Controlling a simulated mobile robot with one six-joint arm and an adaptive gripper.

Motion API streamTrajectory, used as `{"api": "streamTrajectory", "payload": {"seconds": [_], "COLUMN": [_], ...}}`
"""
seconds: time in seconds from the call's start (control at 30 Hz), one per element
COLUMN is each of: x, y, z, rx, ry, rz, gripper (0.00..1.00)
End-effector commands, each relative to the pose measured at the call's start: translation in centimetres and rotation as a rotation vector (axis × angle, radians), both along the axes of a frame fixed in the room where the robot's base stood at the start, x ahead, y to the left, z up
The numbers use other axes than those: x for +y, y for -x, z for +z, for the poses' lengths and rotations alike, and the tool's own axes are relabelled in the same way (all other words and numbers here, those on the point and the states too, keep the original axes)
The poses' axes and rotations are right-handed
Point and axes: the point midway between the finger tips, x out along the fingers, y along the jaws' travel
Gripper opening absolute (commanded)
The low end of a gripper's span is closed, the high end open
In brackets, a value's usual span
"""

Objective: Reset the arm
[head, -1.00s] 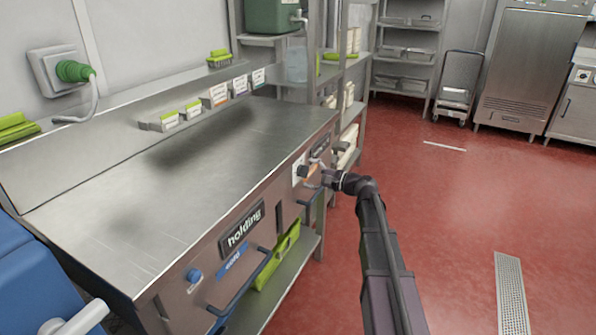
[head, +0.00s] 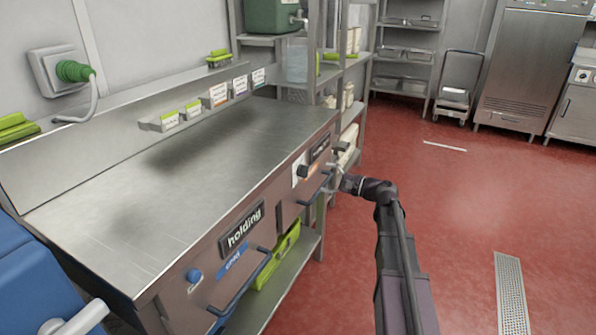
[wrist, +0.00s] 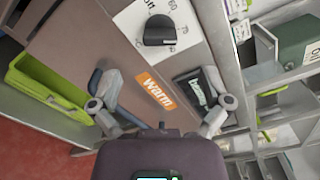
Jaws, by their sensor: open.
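My gripper (head: 334,172) is open and empty in the head view, just off the front right part of the steel counter (head: 195,150). In the wrist view my gripper (wrist: 160,112) has its two fingers spread wide. Between and beyond them are the counter's front panel, an orange "warm" label (wrist: 155,91) and a black knob (wrist: 158,30) on a white dial plate. A dark label plate (wrist: 197,90) is near the right finger. I cannot tell whether a finger touches the panel.
A green tray (head: 277,256) lies on the shelf below. Shelving (head: 350,90) stands beyond the counter. The red floor (head: 480,190) to the right is open.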

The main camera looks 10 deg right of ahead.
Motion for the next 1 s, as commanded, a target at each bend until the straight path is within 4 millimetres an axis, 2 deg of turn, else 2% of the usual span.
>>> {"api": "streamTrajectory", "payload": {"seconds": [0.27,0.47,0.7,1.0], "x": [0.8,3.3,7.0,9.1], "y": [0.5,2.5,6.9,13.1], "z": [-0.6,-2.9,-7.7,-13.4], "rx": [0.001,0.008,0.017,0.030], "ry": [0.036,0.186,0.491,0.886], "rz": [0.014,0.072,0.206,0.411], "gripper": [0.98,0.98,0.98,0.98]}}
